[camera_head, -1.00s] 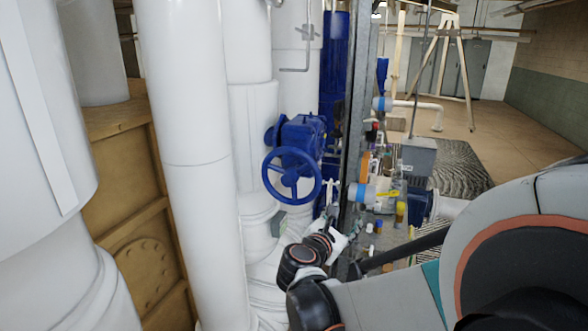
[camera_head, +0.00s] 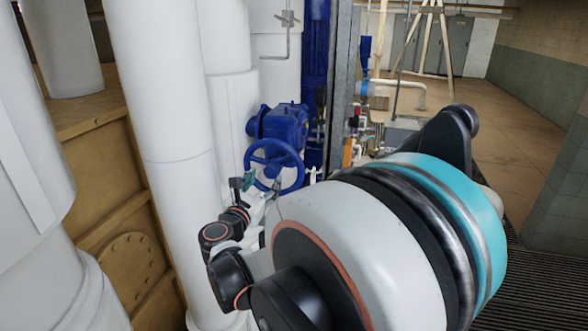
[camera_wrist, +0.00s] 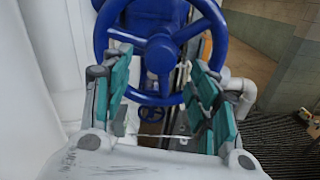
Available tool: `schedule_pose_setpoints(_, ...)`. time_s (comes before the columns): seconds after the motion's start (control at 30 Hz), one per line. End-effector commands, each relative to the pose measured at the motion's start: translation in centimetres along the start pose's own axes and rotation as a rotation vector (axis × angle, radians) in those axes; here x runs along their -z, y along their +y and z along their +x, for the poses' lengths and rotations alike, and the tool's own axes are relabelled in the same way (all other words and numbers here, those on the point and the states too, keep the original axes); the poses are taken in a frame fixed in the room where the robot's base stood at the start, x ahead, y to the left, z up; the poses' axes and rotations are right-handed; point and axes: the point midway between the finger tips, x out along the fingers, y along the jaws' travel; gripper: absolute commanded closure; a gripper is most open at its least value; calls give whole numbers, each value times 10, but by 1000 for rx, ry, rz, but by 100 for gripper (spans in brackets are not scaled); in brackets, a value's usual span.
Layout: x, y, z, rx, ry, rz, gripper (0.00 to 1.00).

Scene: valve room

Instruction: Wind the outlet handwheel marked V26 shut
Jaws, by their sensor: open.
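A blue spoked handwheel (camera_head: 273,169) stands on a blue valve body (camera_head: 283,124) beside the white pipes; no V26 mark is legible. In the wrist view the handwheel (camera_wrist: 160,53) fills the upper middle, its hub between the finger lines. My gripper (camera_head: 260,188) is at the wheel's lower edge in the head view. In the wrist view my gripper (camera_wrist: 162,85) is open, with teal pads left and right of the wheel's lower part. Nothing is held between them. Whether the pads touch the rim I cannot tell.
Thick white pipes (camera_head: 162,130) stand close on the left, with a brown panelled casing (camera_head: 125,225) behind. A grey upright post (camera_head: 341,90) stands just right of the valve. A smaller blue wheel (camera_wrist: 152,113) shows below. Open floor (camera_head: 510,130) lies at the back right.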

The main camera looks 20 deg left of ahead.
Motion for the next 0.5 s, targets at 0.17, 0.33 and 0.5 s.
schedule_pose_setpoints(0.17, 0, 0, 30, 1, 0, 0, 46)
schedule_pose_setpoints(0.33, 0, 0, 46, 1, 0, 1, 46)
schedule_pose_setpoints(0.5, 0, 0, 51, -1, 0, 1, 46)
